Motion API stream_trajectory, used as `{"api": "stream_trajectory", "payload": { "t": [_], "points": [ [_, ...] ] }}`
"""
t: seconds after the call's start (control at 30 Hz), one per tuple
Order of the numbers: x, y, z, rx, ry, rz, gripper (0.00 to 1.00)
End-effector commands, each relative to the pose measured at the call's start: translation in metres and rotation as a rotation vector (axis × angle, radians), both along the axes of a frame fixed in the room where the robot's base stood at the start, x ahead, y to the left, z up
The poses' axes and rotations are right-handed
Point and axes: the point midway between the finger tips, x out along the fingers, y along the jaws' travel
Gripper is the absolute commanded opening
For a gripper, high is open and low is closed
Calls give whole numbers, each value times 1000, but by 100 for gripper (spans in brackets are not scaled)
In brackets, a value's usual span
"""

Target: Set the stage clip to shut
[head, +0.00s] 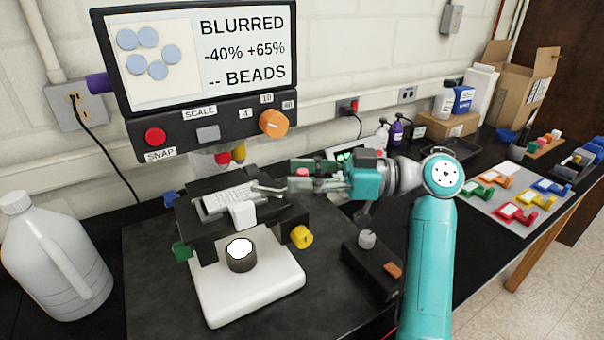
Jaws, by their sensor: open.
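The microscope's dark stage (270,212) carries a pale slide (228,198) with small markings. A white block (242,215) sits at the slide's front edge. A thin grey metal piece (266,189) lies at the slide's right end and looks like the stage clip; whether it is open or shut is too small to tell. My gripper (287,184) comes in from the right at the stage's right end, open, with its fingertips close to that metal piece. I cannot tell whether they touch. The fingers partly hide the stage's back right corner.
A screen (195,55) above reads BLURRED, -40% +65%, -- BEADS. Below it are a red SNAP button (155,137) and an orange SCALE knob (273,123). A yellow knob (301,237) juts from the stage's right. A dark control box (372,268) and a white jug (50,265) stand nearby.

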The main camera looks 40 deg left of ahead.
Motion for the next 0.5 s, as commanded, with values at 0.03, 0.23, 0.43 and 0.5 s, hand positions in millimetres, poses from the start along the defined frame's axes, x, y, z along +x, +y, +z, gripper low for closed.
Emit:
{"api": "stream_trajectory", "payload": {
  "t": [0.03, 0.23, 0.43, 0.5],
  "points": [
    [3, -4, 0, 0, 0, -2, 46],
    [23, -32, 0, -1, 1, -5, 46],
    [45, -64, 0, 0, 0, -3, 46],
    [52, -74, 0, 0, 0, -3, 46]
  ]
}}
